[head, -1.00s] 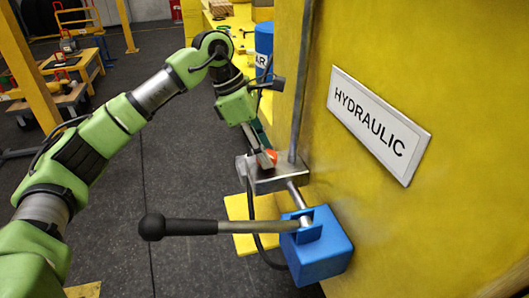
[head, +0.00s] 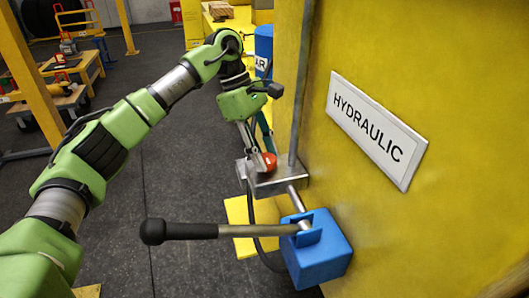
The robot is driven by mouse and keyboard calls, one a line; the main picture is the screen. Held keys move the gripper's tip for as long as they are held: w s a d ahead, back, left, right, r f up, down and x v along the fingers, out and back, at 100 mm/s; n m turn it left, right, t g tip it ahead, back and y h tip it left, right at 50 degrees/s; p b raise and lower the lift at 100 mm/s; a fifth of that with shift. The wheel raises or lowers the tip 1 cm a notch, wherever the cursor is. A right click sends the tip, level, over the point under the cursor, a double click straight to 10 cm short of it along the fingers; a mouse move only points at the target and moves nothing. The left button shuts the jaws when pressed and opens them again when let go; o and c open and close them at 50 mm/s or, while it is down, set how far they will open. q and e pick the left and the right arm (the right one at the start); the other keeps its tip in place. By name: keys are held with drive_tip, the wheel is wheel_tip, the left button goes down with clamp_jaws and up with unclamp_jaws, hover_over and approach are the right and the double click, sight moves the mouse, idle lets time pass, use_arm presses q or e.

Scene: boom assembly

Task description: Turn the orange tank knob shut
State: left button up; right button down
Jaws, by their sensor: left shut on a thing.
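The orange knob (head: 269,161) sits on top of a grey metal block (head: 281,181) fixed beside the yellow hydraulic tank (head: 400,60). My left gripper (head: 260,160) reaches down to it from above and behind, its fingers shut on the knob. Part of the knob is hidden by the near finger. My right gripper is not in view.
A blue pump box (head: 320,250) with a long black-gripped lever (head: 190,230) stands just in front of the block. A vertical grey pipe (head: 300,85) rises behind it along the tank wall. A white HYDRAULIC sign (head: 375,130) is on the tank. Dark floor lies open to the left.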

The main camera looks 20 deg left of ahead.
use_arm(q)
drive_tip(key=shift+r, duration=0.1)
drive_tip(key=o, duration=1.1)
drive_tip(key=v, duration=1.2)
